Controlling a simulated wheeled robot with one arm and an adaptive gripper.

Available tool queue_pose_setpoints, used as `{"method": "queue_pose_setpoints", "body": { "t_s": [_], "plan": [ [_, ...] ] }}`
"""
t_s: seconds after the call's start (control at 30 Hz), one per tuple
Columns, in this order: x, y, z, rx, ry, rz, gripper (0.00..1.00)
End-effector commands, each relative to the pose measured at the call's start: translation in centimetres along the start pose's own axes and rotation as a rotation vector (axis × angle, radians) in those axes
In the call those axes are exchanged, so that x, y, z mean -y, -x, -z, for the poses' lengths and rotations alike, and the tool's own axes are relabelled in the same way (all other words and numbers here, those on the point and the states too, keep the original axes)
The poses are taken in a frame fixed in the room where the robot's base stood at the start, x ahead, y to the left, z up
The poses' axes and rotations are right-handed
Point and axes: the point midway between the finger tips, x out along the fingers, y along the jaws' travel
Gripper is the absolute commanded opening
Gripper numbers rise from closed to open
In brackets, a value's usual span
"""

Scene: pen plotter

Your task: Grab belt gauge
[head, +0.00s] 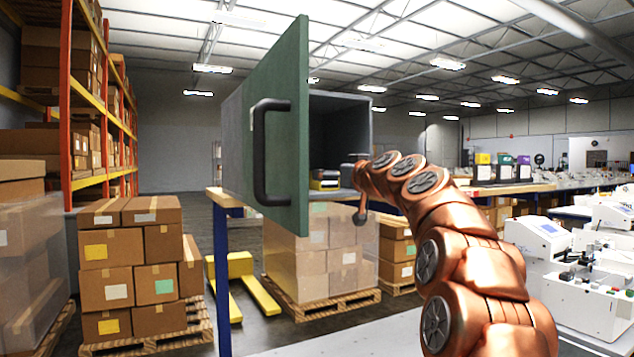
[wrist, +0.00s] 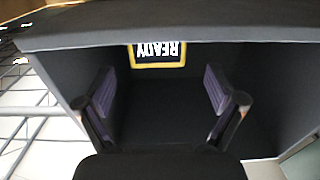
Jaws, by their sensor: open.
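A grey box-shaped cabinet (head: 361,119) stands on a table with its green door (head: 287,95) swung open. Inside, a small yellow and black item (head: 325,181) sits on the cabinet floor. I cannot tell whether it is the belt gauge. My gripper (head: 357,172) is at the cabinet's opening, right of that item. In the wrist view my gripper (wrist: 162,85) is open, with nothing between its dark purple finger pads. Beyond them is a yellow-framed black sign (wrist: 157,54) reading READY, upside down. No belt gauge can be clearly made out in the wrist view.
The open door, with a black handle (head: 259,150), stands left of my gripper. The cabinet walls lie close around the fingers. Stacked boxes (head: 134,265) and a yellow pallet jack (head: 240,265) are on the floor. White machines (head: 560,245) stand at the right.

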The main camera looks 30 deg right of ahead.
Motion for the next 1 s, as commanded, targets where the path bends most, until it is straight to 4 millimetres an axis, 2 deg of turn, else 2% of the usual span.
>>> {"method": "queue_pose_setpoints", "body": {
  "t_s": [0.43,0.7,1.0],
  "plan": [
    [-0.3,-3.1,0.1,0.004,-0.001,-0.003,0.94],
    [-0.2,-6.2,0.3,0.004,0.0,-0.002,0.94],
    [-0.2,-7.4,0.1,0.002,-0.001,-0.001,0.94]
  ]
}}
